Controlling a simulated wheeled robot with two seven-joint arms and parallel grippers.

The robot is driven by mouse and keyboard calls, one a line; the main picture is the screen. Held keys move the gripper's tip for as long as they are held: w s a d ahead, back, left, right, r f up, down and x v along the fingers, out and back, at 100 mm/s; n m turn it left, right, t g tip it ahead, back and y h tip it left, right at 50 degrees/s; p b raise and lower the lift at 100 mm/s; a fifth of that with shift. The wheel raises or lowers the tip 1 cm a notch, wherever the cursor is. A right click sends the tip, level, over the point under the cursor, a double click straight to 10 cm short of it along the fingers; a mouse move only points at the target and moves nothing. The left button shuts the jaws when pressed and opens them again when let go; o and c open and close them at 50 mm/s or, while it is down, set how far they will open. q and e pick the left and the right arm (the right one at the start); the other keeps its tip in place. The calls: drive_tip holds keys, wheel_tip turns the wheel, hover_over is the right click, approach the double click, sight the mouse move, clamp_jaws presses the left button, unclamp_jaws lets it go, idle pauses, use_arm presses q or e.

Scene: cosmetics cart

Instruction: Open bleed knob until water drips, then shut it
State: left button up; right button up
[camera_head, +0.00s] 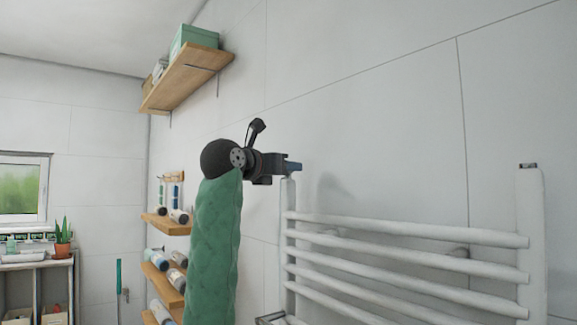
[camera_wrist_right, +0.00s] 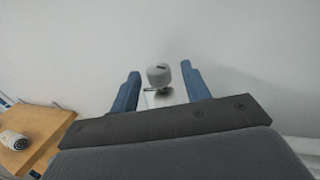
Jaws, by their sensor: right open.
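A white ladder-type towel radiator (camera_head: 410,266) stands at the wall in the head view. My right gripper (camera_head: 292,168) is at the top of its left upright, its blue fingers pointing right. In the right wrist view, a small grey round knob (camera_wrist_right: 159,76) with a dark slot on top shows between the two spread blue fingers of the right gripper (camera_wrist_right: 160,68). Gaps show on both sides of the knob, and neither finger visibly touches it. The head view hides the knob behind the gripper. I see no water drops. My left gripper is out of view.
A small dark fitting (camera_head: 528,165) tops the radiator's right upright. A wooden shelf (camera_head: 186,78) with a green box (camera_head: 194,38) hangs high on the left. Lower shelves with bottles are beyond my arm. The wall above the radiator is bare.

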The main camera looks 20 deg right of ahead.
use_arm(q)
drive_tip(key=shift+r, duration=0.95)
use_arm(e)
drive_tip(key=shift+x, duration=1.1)
drive_tip(key=c, duration=1)
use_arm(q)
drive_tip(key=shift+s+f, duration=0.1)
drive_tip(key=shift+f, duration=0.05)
use_arm(e)
drive_tip(key=shift+o, duration=0.2)
